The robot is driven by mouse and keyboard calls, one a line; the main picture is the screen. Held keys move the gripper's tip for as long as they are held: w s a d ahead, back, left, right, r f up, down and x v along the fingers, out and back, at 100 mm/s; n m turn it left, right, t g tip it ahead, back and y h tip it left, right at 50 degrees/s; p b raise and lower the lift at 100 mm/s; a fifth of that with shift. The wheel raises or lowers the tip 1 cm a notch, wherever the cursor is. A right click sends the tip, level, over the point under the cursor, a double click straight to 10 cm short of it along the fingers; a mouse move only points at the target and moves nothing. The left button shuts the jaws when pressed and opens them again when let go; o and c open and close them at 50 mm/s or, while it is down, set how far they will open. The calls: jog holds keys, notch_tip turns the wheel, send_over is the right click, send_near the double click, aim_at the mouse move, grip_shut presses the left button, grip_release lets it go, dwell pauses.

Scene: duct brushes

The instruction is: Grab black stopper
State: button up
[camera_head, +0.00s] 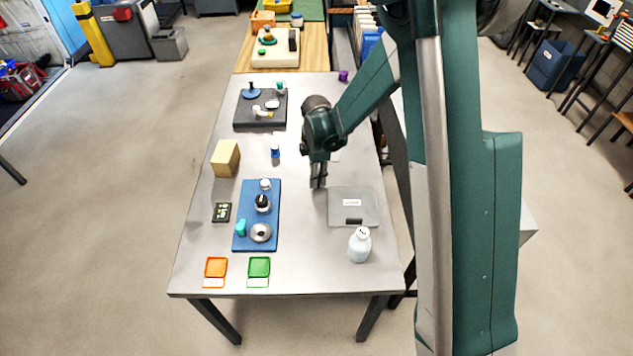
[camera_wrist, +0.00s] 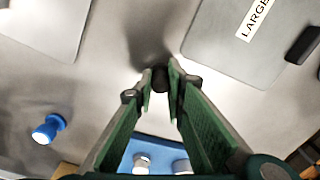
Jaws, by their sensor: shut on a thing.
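My gripper (camera_wrist: 160,84) is shut on a small dark piece, which I take for the black stopper (camera_wrist: 160,77), between its fingertips in the wrist view. Most of the stopper is hidden by the fingers. In the head view my gripper (camera_head: 318,184) points down over the bare metal table, left of the grey case. The stopper cannot be made out in that view. I cannot tell whether it touches the table.
The grey labelled case (camera_head: 343,218) lies close to the right. A white bottle (camera_head: 360,248) stands in front of it. A blue tray (camera_head: 271,215) with several parts lies to the left. A small blue bottle (camera_head: 275,152) stands behind the tray. Orange (camera_head: 215,268) and green (camera_head: 259,267) trays lie at the front.

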jog(key=shift+r+p, duration=0.6)
jog(key=shift+r, duration=4.4)
